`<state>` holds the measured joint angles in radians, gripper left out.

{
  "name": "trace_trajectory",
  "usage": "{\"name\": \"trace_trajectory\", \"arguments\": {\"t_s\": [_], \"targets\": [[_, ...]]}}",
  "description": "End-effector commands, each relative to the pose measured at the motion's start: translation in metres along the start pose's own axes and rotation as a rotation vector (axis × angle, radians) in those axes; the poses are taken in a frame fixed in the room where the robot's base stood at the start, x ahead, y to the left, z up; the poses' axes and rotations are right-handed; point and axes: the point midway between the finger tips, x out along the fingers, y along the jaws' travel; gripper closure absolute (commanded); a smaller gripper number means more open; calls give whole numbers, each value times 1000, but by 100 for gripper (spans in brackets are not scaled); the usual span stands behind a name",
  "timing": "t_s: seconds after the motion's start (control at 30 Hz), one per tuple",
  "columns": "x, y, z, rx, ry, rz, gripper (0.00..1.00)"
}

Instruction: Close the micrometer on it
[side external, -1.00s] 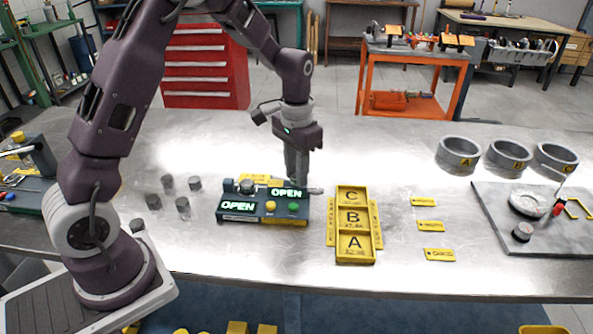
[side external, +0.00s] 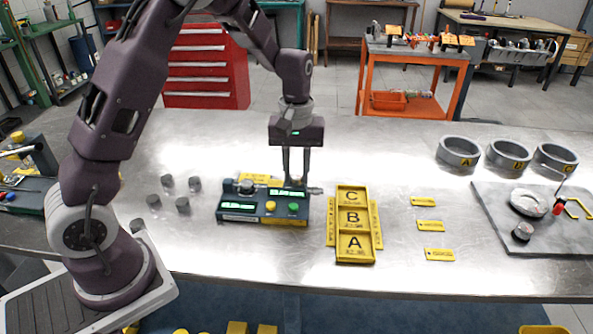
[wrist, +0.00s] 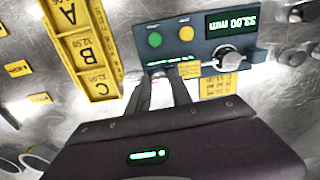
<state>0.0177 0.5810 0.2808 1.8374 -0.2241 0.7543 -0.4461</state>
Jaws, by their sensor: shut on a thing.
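The micrometer (side external: 262,205) is a dark teal bench unit on the steel table, with two lit green displays, a yellow button and a green button. In the wrist view the micrometer (wrist: 188,32) shows a display (wrist: 233,20) reading 33.00 mm. A round grey piece with a dark top (side external: 246,187) sits at its left; it also shows in the wrist view (wrist: 228,60). My gripper (side external: 296,181) points straight down at the micrometer's right rear, shut on a small knob there.
A yellow tray (side external: 354,225) marked A, B and C stands to the right. Several grey cylinders (side external: 167,181) stand at the left. Yellow tags (side external: 430,226), grey rings (side external: 459,152) and a grey plate (side external: 485,212) with gauges are farther right.

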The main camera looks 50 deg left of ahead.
Motion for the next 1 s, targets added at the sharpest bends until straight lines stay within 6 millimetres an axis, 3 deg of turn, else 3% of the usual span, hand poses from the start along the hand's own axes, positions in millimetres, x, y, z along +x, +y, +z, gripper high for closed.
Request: {"name": "trace_trajectory", "arguments": {"t_s": [0.8,0.83,0.9,1.0], "targets": [[-1,1,-1,-103,3,3,100],[-1,1,-1,-103,3,3,68],[-1,1,-1,-103,2,3,54],[-1,0,0,-102,2,2,52]]}}
